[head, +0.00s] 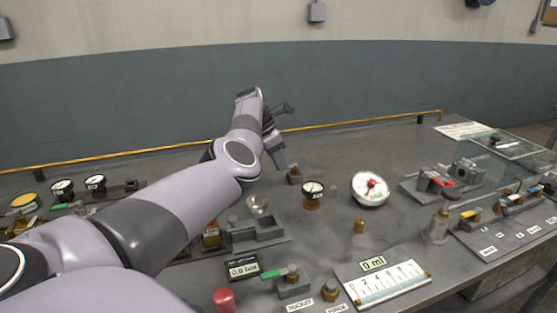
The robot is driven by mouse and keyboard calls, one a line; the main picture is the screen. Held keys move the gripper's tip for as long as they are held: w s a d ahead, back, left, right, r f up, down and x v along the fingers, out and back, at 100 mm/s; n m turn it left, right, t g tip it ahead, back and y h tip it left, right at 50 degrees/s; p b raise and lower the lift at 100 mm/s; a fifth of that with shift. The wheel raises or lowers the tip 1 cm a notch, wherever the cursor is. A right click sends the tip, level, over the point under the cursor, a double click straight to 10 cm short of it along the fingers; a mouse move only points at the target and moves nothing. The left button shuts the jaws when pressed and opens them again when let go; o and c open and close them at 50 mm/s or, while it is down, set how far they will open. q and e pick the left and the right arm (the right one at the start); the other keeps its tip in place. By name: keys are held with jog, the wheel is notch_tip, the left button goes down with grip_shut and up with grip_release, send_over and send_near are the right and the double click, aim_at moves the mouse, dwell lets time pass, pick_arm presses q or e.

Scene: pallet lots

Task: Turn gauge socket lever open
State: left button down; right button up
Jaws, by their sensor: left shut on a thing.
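The socket lever (281,276) has a green handle and sits on a small grey block at the front centre, behind a label reading SOCKET (299,306). Its green handle points to the left. My left gripper (284,109) is small and dark, far behind the lever and above the back of the bench, well apart from it. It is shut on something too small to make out. A digital display (243,268) reading about 0.0 bar stands left of the lever. My right gripper is not in view.
A ruled scale (384,282) lies right of the lever. A red knob (224,299) is to its left. A yellow pipe (352,125) runs along the back.

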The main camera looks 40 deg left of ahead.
pick_arm(q)
jog(key=shift+s+d+n+y, duration=0.15)
jog(key=shift+d+n+y, duration=0.25)
jog(key=shift+n, duration=0.5)
jog(key=shift+d+f+n, duration=0.1)
jog(key=shift+d+n, duration=0.3)
jog(key=shift+n, duration=0.2)
jog(key=n+b, duration=0.1)
jog(key=d+n+y+b, duration=0.1)
jog(key=n, duration=0.1)
jog(key=shift+d+n+y, duration=0.3)
jog(key=n, duration=0.1)
jog(key=d+n+y+b, duration=0.1)
jog(key=n, duration=0.1)
jog(key=shift+w+d+n+b, duration=0.2)
jog(key=shift+n+b, duration=0.1)
jog(key=n, duration=0.1)
jog(key=d+n+y, duration=0.1)
jog(key=shift+w+n+g, duration=0.3)
jog(key=shift+w+g, duration=0.05)
jog(key=shift+g, duration=0.05)
jog(key=n, duration=0.1)
jog(key=w+n+y, duration=0.1)
jog(key=n, duration=0.1)
jog(key=shift+d+g, duration=0.4)
jog(key=shift+w+d+n+g+p, duration=0.15)
jog(key=shift+w+n+g+p, duration=0.2)
jog(key=shift+n, duration=0.45)
jog(key=shift+s, duration=0.1)
